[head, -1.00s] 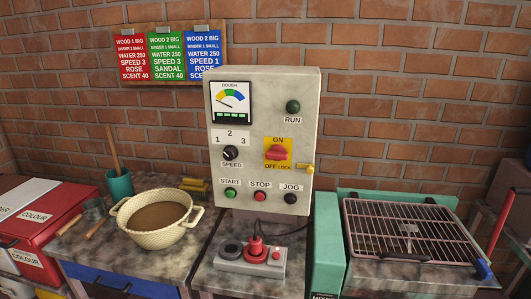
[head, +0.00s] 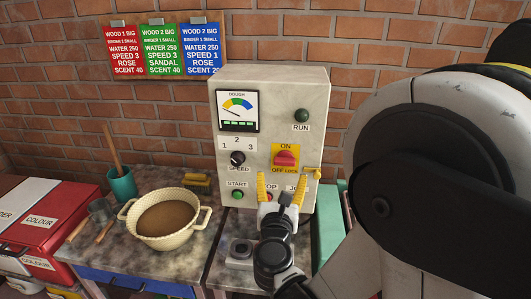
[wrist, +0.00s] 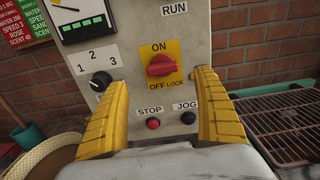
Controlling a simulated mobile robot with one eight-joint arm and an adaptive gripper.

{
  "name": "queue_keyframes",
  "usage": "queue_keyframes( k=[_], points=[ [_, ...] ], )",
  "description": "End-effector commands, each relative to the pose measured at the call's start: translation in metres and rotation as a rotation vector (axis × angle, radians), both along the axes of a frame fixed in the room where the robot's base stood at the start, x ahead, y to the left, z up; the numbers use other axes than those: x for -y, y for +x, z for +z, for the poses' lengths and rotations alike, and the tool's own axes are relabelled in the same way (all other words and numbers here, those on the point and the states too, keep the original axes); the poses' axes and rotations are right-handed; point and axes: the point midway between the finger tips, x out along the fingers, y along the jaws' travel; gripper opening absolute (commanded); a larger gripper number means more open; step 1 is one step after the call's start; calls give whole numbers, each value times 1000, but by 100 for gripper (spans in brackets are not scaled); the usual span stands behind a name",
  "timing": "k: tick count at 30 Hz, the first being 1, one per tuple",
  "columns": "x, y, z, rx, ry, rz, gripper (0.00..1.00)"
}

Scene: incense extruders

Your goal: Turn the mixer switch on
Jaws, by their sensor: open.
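The mixer switch (head: 286,158) is a red rotary handle on a yellow plate marked ON above and OFF LOCK below, on the grey control box (head: 317,100). In the wrist view the red handle (wrist: 160,65) lies about level. My gripper (head: 288,178) is in front of the box, just below the switch in the head view. Its yellow fingers are spread and empty. In the wrist view the gripper (wrist: 164,78) has one finger on each side below the switch, apart from it as far as I can tell. The STOP and JOG buttons are partly hidden in the head view.
The speed knob (head: 238,158) and START button (head: 238,195) are left of the switch. A brass lock piece (head: 312,173) sits at its lower right. A cream bowl (head: 165,217) stands left on the worktop. A wire rack (wrist: 287,115) is at right.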

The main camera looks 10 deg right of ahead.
Motion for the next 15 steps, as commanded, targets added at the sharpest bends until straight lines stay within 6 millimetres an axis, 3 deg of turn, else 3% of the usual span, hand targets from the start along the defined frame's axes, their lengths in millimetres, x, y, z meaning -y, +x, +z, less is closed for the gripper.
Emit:
queue_keyframes(
  k=[9,15],
  points=[
    [21,59,-2,0,5,-5,79],
    [29,84,-1,0,6,-4,79]
  ],
)
